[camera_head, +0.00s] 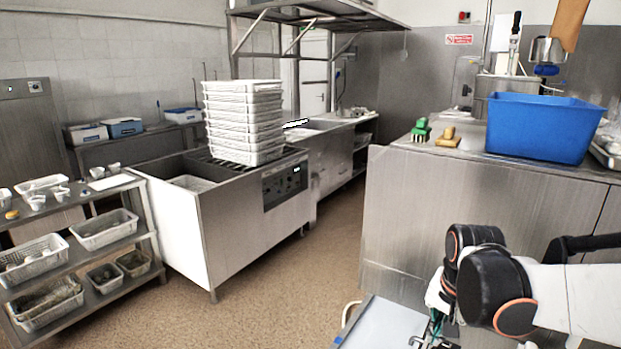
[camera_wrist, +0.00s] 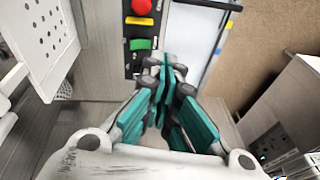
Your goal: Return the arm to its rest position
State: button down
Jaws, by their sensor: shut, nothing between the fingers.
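My arm reaches in from the right edge of the head view, bent downward in front of the steel counter (camera_head: 480,195). My gripper (camera_head: 433,335) is at the bottom edge of that view and partly cut off. In the wrist view my gripper (camera_wrist: 165,85) has its teal fingers together, with nothing seen between them. It points down and is apart from the baskets and counters.
A stack of white perforated baskets (camera_head: 243,120) stands on a steel unit (camera_head: 250,225). A blue bin (camera_head: 543,128) and two brushes sit on the right counter. A shelf rack (camera_head: 150,225) with baskets stands left. Brown floor (camera_head: 290,290) is open between them.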

jog(key=s+a+r+n+t, duration=0.2)
jog(key=s+a+r+n, duration=0.1)
jog(key=s, duration=0.4)
jog(key=s+a+r+n+t, duration=0.2)
jog(key=s+a+r+n, duration=0.1)
jog(key=s+n, duration=0.2)
jog(key=shift+s+a+r+t, duration=0.2)
jog(key=shift+s+t, duration=0.1)
jog(key=shift+s, duration=0.55)
